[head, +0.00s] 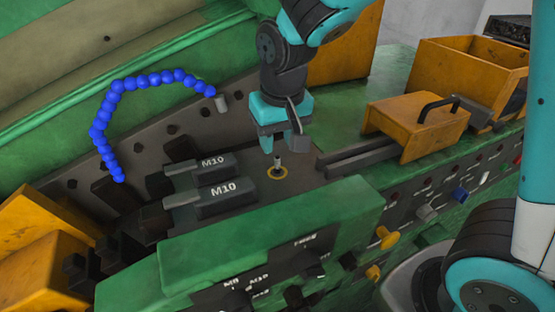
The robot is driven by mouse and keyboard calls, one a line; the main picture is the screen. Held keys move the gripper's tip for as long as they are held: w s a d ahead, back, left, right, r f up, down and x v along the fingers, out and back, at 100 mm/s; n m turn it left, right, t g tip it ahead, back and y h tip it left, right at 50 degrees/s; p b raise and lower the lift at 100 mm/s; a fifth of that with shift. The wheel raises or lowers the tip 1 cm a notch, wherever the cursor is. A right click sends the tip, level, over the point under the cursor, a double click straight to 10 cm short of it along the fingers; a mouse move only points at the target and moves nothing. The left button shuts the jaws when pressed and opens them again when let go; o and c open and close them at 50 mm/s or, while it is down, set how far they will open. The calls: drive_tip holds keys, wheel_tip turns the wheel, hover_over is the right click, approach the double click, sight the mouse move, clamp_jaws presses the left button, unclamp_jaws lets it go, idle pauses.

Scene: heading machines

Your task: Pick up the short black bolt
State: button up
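Nothing shows between the fingers.
Two dark blocks marked M10 (224,197) lie left of the bolt. Grey rails (345,163) and an orange box with a black handle (416,126) are on the right. A green panel (290,222) rises in front. A blue beaded hose (115,86) arcs at the left.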

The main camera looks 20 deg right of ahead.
sight(277, 157)
drive_tip(key=shift+w+d+f+p, duration=0.1)
drive_tip(key=shift+w+f+p, duration=0.35)
drive_tip(key=shift+f, duration=1)
drive_tip(key=shift+f+p, duration=0.7)
drive_tip(key=shift+f, duration=0.7)
clamp_jaws()
